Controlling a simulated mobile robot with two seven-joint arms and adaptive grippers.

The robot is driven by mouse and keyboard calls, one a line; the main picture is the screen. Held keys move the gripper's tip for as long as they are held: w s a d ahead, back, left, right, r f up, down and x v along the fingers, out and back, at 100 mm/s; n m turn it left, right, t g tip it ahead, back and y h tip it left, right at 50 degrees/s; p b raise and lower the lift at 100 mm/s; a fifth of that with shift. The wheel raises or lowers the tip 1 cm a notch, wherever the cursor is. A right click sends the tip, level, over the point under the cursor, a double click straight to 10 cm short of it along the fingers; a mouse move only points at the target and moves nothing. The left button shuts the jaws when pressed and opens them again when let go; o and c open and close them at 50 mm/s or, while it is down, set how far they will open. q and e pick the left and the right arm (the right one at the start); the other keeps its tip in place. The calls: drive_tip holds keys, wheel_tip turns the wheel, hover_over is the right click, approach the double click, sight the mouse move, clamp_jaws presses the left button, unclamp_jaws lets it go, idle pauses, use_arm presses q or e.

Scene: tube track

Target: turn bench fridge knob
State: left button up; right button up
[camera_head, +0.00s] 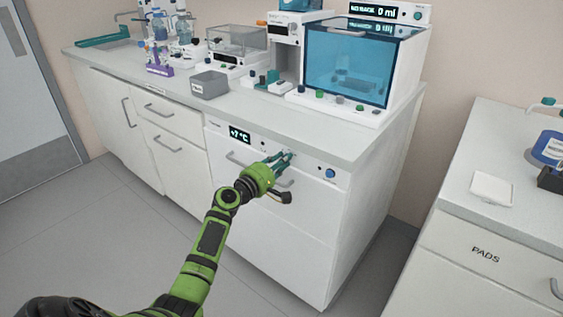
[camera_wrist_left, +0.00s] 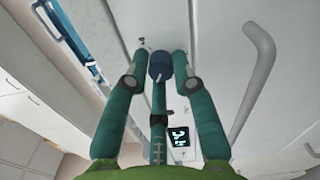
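The bench fridge front is a white panel with a lit display (camera_head: 240,134) reading +7 °C, which also shows in the left wrist view (camera_wrist_left: 179,137). My left gripper (camera_head: 287,156) is at this panel, right of the display. My right gripper is not in view.
A grey bar handle (camera_wrist_left: 257,80) runs close beside my left gripper. The bench top above holds a grey bin (camera_head: 209,86) and a blue-windowed cabinet (camera_head: 357,62). The floor in front is clear.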

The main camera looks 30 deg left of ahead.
use_arm(q)
drive_tip(key=shift+o, duration=0.4)
drive_tip(key=shift+s, duration=0.15)
drive_tip(key=s+a, duration=0.1)
drive_tip(key=s, duration=1)
drive_tip(key=shift+s, duration=0.35)
